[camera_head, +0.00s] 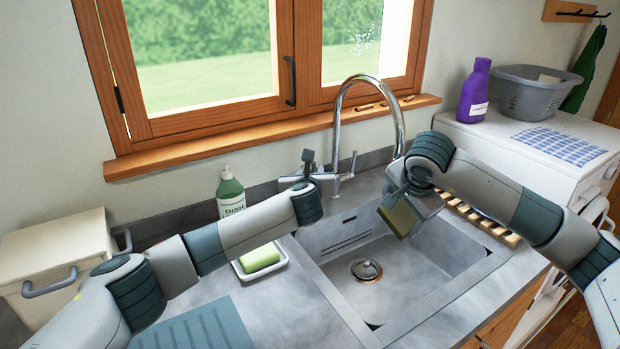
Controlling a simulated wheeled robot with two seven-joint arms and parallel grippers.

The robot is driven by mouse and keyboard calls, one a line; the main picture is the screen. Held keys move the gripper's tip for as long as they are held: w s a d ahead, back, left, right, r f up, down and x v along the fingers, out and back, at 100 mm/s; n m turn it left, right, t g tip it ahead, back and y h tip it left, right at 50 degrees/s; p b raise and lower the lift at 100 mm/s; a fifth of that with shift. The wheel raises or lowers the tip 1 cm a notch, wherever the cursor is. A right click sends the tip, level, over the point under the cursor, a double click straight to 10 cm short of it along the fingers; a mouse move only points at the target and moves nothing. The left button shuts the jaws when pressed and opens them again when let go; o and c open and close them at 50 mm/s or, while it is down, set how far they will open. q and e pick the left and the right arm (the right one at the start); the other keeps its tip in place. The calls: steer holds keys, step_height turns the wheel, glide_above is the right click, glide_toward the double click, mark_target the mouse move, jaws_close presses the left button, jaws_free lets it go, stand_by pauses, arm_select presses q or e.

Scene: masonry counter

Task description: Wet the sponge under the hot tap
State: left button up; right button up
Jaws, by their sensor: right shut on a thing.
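The sponge (399,217), olive-yellow with a darker side, is held tilted over the sink (345,285). My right gripper (402,196) is shut on it. The chrome tap (337,120) arches over the sink from the back, and its spout end comes down just behind my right wrist. I cannot see any water running; the area under the spout is partly hidden by my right gripper. My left gripper (308,160) is at the tap's left lever (291,179), touching or very near it. Its fingers are too small and edge-on to read.
A green dish soap bottle (230,191) stands behind my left arm. A green soap bar (260,257) lies in a white dish left of the sink. A wooden rack (482,219) lies right of the basin. A purple bottle (474,93) and grey basket (535,92) stand on the white appliance.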

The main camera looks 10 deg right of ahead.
arm_select(q)
steer(key=shift+v, duration=2.85)
arm_select(e)
steer(key=shift+s, duration=0.15)
arm_select(q)
steer(key=shift+f+b, duration=0.65)
steer(key=shift+f, duration=0.05)
arm_select(e)
steer(key=s+a, duration=0.2)
steer(key=s, duration=0.5)
steer(key=shift+s+a, duration=0.15)
steer(key=shift+s, duration=0.1)
steer(key=shift+r, duration=0.1)
arm_select(q)
steer(key=shift+r+p, duration=0.55)
steer(key=shift+r, duration=0.05)
arm_select(e)
steer(key=s+a+r, duration=0.1)
steer(key=s+r, duration=0.3)
steer(key=shift+s+a, duration=0.2)
steer(key=shift+s, duration=0.2)
arm_select(q)
steer(key=shift+f, duration=0.1)
arm_select(e)
steer(key=shift+f, duration=0.15)
